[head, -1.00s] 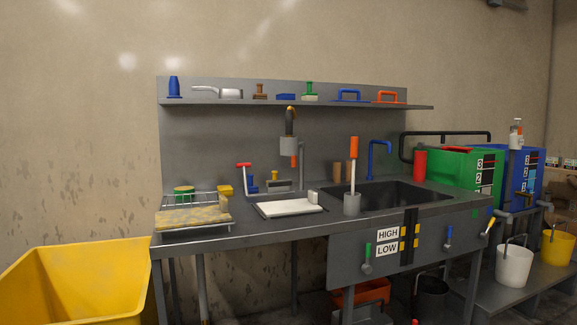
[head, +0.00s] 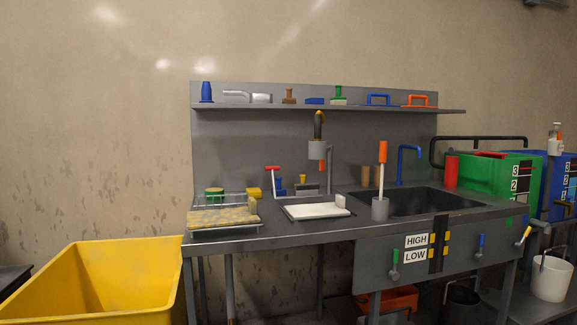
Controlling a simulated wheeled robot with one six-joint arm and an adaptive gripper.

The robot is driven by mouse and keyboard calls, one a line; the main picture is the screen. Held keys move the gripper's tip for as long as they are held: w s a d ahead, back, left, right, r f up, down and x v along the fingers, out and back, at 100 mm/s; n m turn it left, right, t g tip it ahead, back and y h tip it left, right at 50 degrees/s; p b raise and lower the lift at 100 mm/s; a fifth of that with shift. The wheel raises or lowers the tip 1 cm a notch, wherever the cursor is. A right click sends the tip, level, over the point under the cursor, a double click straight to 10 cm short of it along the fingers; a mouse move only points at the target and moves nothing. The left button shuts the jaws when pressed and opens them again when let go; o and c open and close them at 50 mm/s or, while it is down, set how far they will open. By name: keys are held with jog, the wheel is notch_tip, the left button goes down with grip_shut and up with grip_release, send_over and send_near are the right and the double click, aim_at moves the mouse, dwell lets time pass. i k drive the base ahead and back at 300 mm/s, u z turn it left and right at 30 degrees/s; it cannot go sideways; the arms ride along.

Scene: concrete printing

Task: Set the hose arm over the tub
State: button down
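Which part is the hose arm is not certain. A dark spray head (head: 318,125) with a grey collar (head: 317,150) and an orange tip hangs by a thin grey post (head: 330,170) at the back of the bench. A blue bent spout (head: 400,165) stands behind the dark sink basin (head: 445,198). A black bent pipe (head: 480,138) runs above the green bin (head: 500,180). A large yellow tub (head: 100,262) stands on the floor left of the bench, its top open. My gripper is not in view.
The grey bench (head: 290,234) holds a wire rack with a sponge-like slab (head: 222,217), a white board (head: 316,211) and a cup with an orange-handled tool (head: 381,208). Tools line the shelf (head: 370,109). A white bucket (head: 550,278) stands at lower right.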

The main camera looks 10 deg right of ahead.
aim_at(317, 150)
jog(key=u, duration=0.2)
jog(key=i, duration=1.2)
jog(key=z, duration=0.6)
